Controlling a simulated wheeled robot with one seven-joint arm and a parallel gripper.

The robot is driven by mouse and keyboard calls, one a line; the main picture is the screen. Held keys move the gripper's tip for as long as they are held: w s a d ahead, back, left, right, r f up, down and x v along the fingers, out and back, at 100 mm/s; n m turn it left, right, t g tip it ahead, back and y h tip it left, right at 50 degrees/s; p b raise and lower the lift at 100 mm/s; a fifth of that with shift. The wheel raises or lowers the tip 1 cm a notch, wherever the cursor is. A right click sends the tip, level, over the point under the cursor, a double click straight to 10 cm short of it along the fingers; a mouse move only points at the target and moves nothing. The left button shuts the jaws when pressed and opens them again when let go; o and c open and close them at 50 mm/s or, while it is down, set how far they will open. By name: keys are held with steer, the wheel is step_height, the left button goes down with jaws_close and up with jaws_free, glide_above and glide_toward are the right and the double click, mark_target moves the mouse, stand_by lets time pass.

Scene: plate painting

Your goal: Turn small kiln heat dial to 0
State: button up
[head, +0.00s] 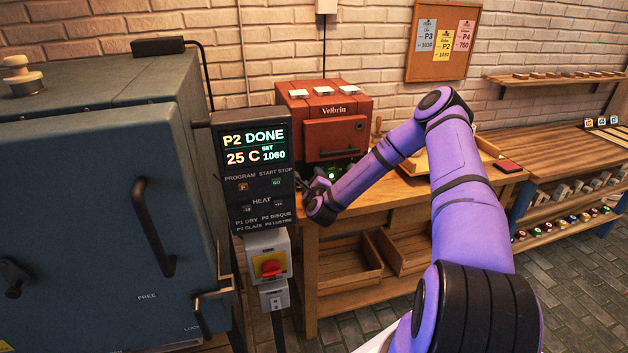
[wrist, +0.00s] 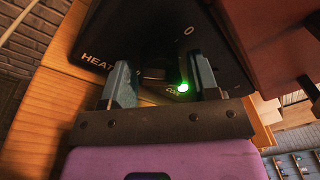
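The small kiln (head: 338,118) is the red box marked Velbrin on the wooden table in the head view. Its black control panel (wrist: 120,40) fills the upper middle of the wrist view, with HEAT at left, a 0 mark at upper right and a lit green light beside COOL. My gripper (wrist: 162,80) is at this panel with its two fingers apart. A dark shape, likely the heat dial, lies between the fingers; its pointer and setting cannot be read. In the head view my wrist (head: 322,203) hides most of the panel.
The large blue-grey kiln (head: 110,190) stands at left, with a controller (head: 254,165) reading P2 DONE and a red switch (head: 270,267) close beside my wrist. Wooden trays (head: 345,272) sit under the table. A workbench (head: 570,155) is at right.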

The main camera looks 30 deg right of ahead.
steer(key=c, duration=0.6)
steer(key=shift+a+n, duration=0.1)
steer(key=shift+n, duration=0.8)
steer(key=n+t, duration=0.1)
steer(key=n, duration=0.3)
steer(key=shift+f, duration=0.1)
steer(key=n, duration=0.6)
steer(key=shift+s+n+t+y, duration=0.1)
steer(key=shift+n+t+y, duration=0.2)
steer(key=shift+n+y, duration=0.1)
steer(key=shift+f, duration=0.1)
